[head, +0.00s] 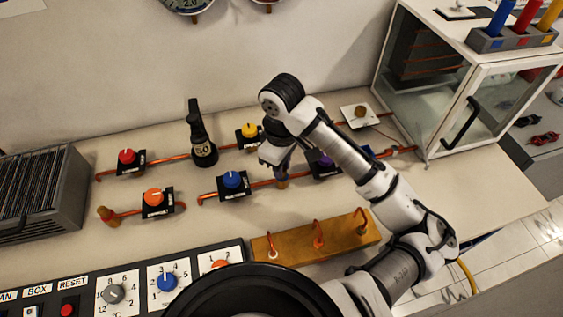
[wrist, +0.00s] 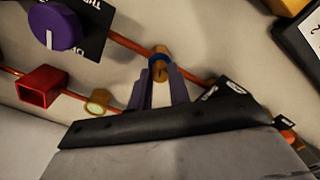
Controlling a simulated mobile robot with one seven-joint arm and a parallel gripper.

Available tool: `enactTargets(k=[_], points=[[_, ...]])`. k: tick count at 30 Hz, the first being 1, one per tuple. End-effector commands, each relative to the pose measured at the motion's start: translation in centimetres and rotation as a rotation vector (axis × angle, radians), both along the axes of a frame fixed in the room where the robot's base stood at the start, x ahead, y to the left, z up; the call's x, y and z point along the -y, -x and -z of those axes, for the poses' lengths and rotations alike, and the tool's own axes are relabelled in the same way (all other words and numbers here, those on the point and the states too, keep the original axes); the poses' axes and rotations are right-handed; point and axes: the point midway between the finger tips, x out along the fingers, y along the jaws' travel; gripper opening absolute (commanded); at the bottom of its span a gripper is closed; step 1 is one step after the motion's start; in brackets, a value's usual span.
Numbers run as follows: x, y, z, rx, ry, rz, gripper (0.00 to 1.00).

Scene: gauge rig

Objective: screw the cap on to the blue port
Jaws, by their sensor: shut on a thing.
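In the wrist view, the brass cap (wrist: 160,74), with a dark line on its face, lies between the fingertips of my gripper (wrist: 161,83). My gripper is shut on it. The blue port shows as a blue ring (wrist: 158,56) at the cap, on the copper pipe. Cap and ring appear to touch; I cannot tell whether the thread has caught. In the head view my gripper (head: 281,170) points down at the pipe, with a brass-coloured piece (head: 282,183) just below its fingers. The fingers hide most of the port there.
A purple knob (wrist: 54,27), a red square fitting (wrist: 41,86) and a yellow-ringed brass fitting (wrist: 98,102) are nearby.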

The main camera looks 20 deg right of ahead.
Motion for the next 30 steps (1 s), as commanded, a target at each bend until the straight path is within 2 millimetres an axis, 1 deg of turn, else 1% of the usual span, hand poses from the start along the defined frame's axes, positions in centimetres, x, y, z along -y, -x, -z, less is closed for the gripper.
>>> enactTargets(k=[5,13,22,23,24,26,30], points=[[0.07,0.18,-0.01,-0.009,0.002,0.039,0.00],[0.05,0.19,-0.02,-0.009,0.002,0.158,0.00],[0.07,0.19,0.13,-0.010,0.003,0.174,0.00],[0.07,0.19,0.13,-0.010,0.003,0.174,0.21],[0.07,0.19,0.12,-0.008,0.003,0.174,0.26],[0.05,0.16,0.11,-0.008,0.002,0.174,0.33],[0.03,0.10,0.07,-0.005,0.001,0.173,0.33]])
